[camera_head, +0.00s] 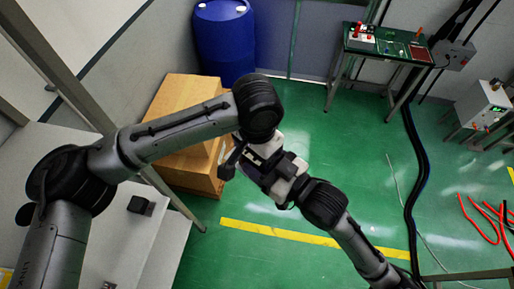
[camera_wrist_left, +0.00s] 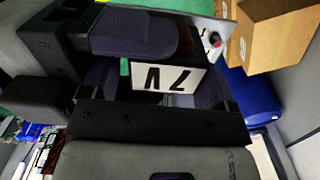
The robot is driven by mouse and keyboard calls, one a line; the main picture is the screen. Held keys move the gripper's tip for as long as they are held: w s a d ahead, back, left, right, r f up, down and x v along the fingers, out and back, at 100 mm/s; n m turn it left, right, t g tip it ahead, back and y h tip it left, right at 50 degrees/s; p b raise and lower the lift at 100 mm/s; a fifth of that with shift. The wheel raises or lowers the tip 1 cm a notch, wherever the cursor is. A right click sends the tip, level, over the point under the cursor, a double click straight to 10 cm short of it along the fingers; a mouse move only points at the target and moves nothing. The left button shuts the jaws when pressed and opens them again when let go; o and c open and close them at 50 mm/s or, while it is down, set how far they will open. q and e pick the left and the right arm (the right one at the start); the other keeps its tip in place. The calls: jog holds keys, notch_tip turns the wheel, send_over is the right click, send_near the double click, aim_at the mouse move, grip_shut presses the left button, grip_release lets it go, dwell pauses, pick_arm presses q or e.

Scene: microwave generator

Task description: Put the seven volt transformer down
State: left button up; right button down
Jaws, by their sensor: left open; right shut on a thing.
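The seven volt transformer (camera_wrist_left: 168,78) shows close up in the left wrist view. It has dark parts, purplish rounded parts and a white label reading 7V upside down. In the head view both grippers meet at the middle, in the air above the floor. My right gripper (camera_head: 268,172), on the arm from the lower right, is shut on the transformer. My left gripper is open, close beside the transformer and partly hidden by its own arm in the head view. Whether it touches the transformer I cannot tell.
Cardboard boxes (camera_head: 185,97) and a blue barrel (camera_head: 225,45) stand behind the grippers. A grey surface (camera_head: 125,240) with a small black block (camera_head: 140,205) is at lower left. A green-topped bench (camera_head: 385,43) is at the back right. Black cables and red leads lie on the green floor.

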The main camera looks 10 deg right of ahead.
jog(key=shift+r, duration=0.2)
pick_arm(q)
jog(key=shift+s+d, duration=0.2)
jog(key=c, duration=1.3)
jog(key=shift+r, duration=0.1)
jog(key=shift+c, duration=0.9)
pick_arm(e)
jog(key=c, duration=0.6)
grip_release()
pick_arm(q)
jog(key=shift+w+a, duration=0.1)
jog(key=shift+w, duration=0.05)
grip_shut()
pick_arm(e)
jog(key=o, duration=0.4)
jog(key=shift+f, duration=0.1)
jog(key=shift+o, duration=0.2)
